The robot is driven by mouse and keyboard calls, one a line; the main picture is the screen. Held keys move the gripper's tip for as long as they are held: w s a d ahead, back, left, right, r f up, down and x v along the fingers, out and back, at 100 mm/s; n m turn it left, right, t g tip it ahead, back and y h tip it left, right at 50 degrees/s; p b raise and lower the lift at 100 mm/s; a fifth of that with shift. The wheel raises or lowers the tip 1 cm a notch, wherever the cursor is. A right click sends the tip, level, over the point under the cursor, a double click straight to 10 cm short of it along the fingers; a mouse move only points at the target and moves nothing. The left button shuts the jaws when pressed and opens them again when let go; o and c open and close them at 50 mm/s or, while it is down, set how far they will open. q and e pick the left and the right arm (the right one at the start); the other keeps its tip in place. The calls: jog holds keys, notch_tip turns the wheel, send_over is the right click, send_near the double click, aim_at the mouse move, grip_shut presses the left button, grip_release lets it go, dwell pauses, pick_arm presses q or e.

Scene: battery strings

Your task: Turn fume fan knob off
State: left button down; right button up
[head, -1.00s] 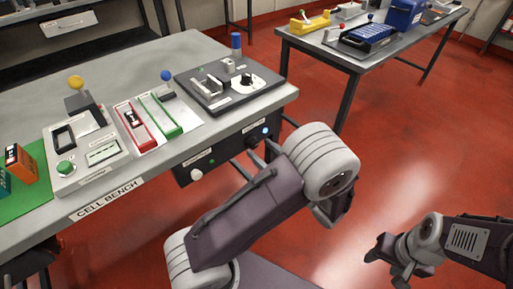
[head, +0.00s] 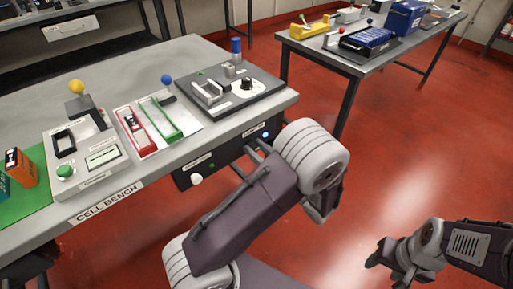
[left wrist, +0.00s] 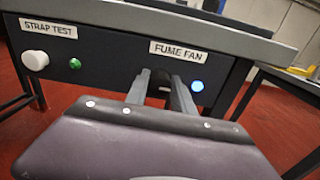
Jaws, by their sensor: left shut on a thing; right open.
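The fume fan knob (left wrist: 159,84) is dark and sits on the front panel under the bench, below the FUME FAN label (left wrist: 178,51). In the left wrist view, the two fingers of my left gripper (left wrist: 160,92) are shut around it, hiding its sides and pointer. A round blue-white light (left wrist: 197,86) glows right of the knob; it also shows in the head view (head: 266,135). In the head view, my left gripper (head: 254,151) reaches the panel, its tips partly hidden by my arm. My right gripper (head: 384,263) is open and empty over the floor.
The white STRAP TEST knob (left wrist: 36,60) and a green light (left wrist: 75,63) are left of my left gripper. The cell bench (head: 185,158) overhangs the panel and carries several devices. A second table (head: 325,56) stands behind. Red floor at right is clear.

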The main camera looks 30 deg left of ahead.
pick_arm(q)
jog(key=m+p, duration=0.2)
jog(key=p, duration=0.1)
jog(key=m+p, duration=0.3)
jog(key=p, duration=0.1)
jog(key=m+p, duration=0.2)
jog(key=p, duration=0.1)
jog(key=shift+w+r+p, duration=0.1)
jog(key=shift+r+p, duration=0.15)
jog(key=shift+p, duration=0.05)
jog(key=shift+m+p, duration=0.4)
jog(key=shift+m, duration=0.2)
jog(key=m+p, duration=0.2)
jog(key=m, duration=0.1)
jog(key=m+p, duration=0.1)
jog(key=shift+w+d+f+m, duration=0.1)
jog(key=shift+f+m, duration=0.2)
jog(key=m, duration=0.2)
jog(key=m+p, duration=0.1)
jog(key=m, duration=0.1)
jog(key=shift+f+m+p, duration=0.2)
jog(key=shift+m+p, duration=0.1)
jog(key=shift+m, duration=0.3)
jog(key=c, duration=1.1)
grip_release()
